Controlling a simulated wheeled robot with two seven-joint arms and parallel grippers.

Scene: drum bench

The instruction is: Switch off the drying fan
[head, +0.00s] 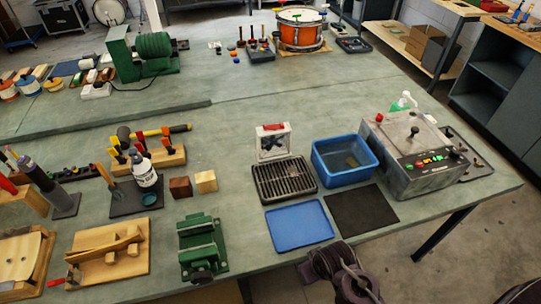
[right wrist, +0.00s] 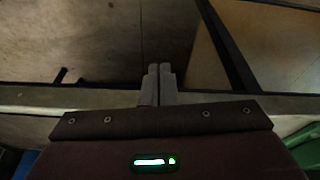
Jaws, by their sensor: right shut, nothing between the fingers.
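The likely drying fan (head: 273,142) is a small white box with a red switch on top. It stands upright behind the black slotted rack (head: 284,180) in the head view. Which way the switch is set is too small to tell. My right gripper (right wrist: 159,72) is shut and empty in the right wrist view, with no fan in that view. Dark parts of my arm show at the bottom edge of the head view, well in front of the fan. My left gripper is not in view.
A blue bin (head: 344,161) stands right of the rack. A grey machine (head: 395,175) with a lever and buttons is further right. A blue mat (head: 299,226) and a black mat (head: 361,209) lie in front. A green vise (head: 202,246) is front left. Bench behind the fan is clear.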

